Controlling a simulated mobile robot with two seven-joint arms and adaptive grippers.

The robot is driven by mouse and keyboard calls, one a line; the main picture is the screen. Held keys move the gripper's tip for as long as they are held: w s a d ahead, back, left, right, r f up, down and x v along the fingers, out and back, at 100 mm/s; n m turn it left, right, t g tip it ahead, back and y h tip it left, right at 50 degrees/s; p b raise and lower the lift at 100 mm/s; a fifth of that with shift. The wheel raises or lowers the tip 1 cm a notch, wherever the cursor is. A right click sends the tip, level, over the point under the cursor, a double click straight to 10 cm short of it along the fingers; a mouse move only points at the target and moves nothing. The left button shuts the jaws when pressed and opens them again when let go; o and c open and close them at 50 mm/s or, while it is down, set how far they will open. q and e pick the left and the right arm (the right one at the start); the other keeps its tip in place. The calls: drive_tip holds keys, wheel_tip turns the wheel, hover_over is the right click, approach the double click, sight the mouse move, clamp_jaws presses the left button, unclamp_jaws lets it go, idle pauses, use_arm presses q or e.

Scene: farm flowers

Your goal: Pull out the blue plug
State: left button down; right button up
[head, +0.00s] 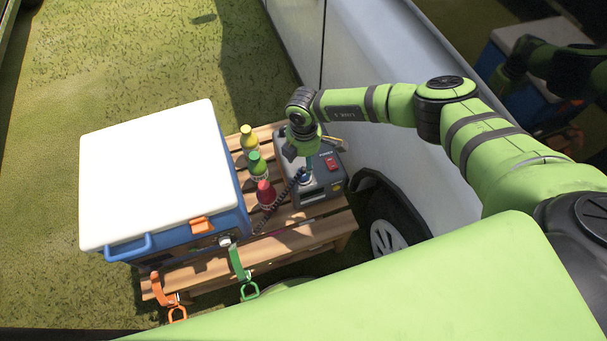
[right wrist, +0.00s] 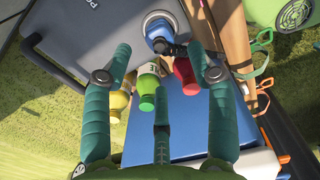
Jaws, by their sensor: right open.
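The grey power box (head: 322,190) stands on the wooden pallet table beside the cooler. The blue plug (head: 305,176) sits upright on top of the box, with a dark coiled cable running from it toward the cooler. In the right wrist view the plug (right wrist: 158,28) shows as a blue round body with a dark part, just beyond the fingertips. My right gripper (head: 303,153) is above the plug, partly hidden by its own wrist. In the right wrist view its fingers (right wrist: 165,52) are spread, with nothing held between them. My left gripper is not in view.
A blue cooler with a white lid (head: 150,170) stands left of the box. Yellow, green and red bottles (head: 257,166) stand between them. Orange and green straps (head: 240,265) hang at the pallet's (head: 310,237) front. A vehicle (head: 375,60) with a wheel is close on the right.

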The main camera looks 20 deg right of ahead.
sight(304, 169)
wheel_tip(304, 169, down, 6)
drive_tip(key=b, duration=0.4)
drive_tip(key=shift+f+b, duration=0.15)
drive_tip(key=shift+b, duration=0.25)
drive_tip(key=shift+f+b, duration=0.35)
drive_tip(key=shift+f, duration=0.3)
drive_tip(key=shift+p, duration=0.55)
clamp_jaws()
drive_tip(key=shift+r, duration=0.15)
drive_tip(key=shift+r+p, duration=2.95)
drive_tip(key=shift+p, duration=0.45)
